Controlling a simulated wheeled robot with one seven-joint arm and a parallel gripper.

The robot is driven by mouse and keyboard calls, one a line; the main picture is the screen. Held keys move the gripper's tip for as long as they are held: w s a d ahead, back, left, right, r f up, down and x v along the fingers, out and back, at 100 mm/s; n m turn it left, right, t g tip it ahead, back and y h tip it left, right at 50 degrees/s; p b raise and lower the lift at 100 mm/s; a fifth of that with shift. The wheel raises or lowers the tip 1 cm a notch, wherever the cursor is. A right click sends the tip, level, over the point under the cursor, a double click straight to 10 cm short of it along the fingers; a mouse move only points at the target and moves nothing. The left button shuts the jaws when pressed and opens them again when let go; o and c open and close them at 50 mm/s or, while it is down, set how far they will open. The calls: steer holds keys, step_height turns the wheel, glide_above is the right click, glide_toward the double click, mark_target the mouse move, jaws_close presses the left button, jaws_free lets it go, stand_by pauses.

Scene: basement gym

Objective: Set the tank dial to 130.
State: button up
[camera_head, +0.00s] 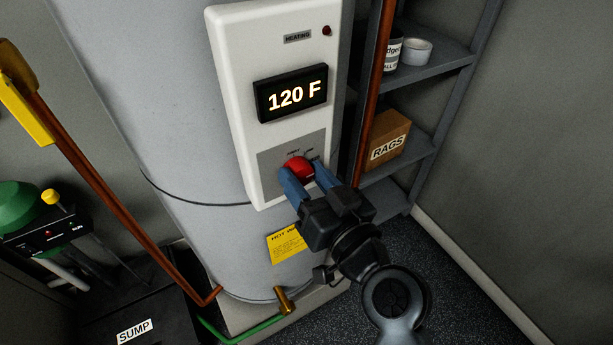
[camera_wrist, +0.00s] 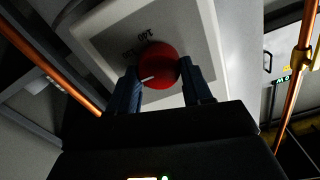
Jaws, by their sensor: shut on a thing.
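The tank (camera_head: 120,90) is a tall grey cylinder with a white control panel (camera_head: 227,60) on its front. The display (camera_head: 293,93) on the panel reads 120 F. The round red dial (camera_head: 298,166) sits low on the panel, on a grey plate with small markings that I cannot fully read. My gripper (camera_head: 306,180) is shut on the dial, one blue finger on each side. In the wrist view the red dial (camera_wrist: 158,66) sits between the two fingertips, with a pale pointer line toward its left. The fingers hide part of its rim.
Copper pipes run left (camera_head: 95,190) and right (camera_head: 373,90) of the panel. Grey shelves (camera_head: 440,60) at the right hold a RAGS box (camera_head: 389,140) and cans. A black SUMP cover (camera_head: 165,310) and green-topped pump (camera_head: 22,203) are at lower left.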

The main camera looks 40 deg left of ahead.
steer(key=c, duration=0.3)
steer(key=shift+m, duration=0.3)
steer(key=m, duration=0.3)
steer(key=shift+w+d, duration=0.1)
steer(key=shift+w, duration=0.05)
steer(key=shift+f+m, duration=0.1)
steer(key=shift+m, duration=2.4)
steer(key=o, duration=1)
steer(key=shift+o, duration=0.2)
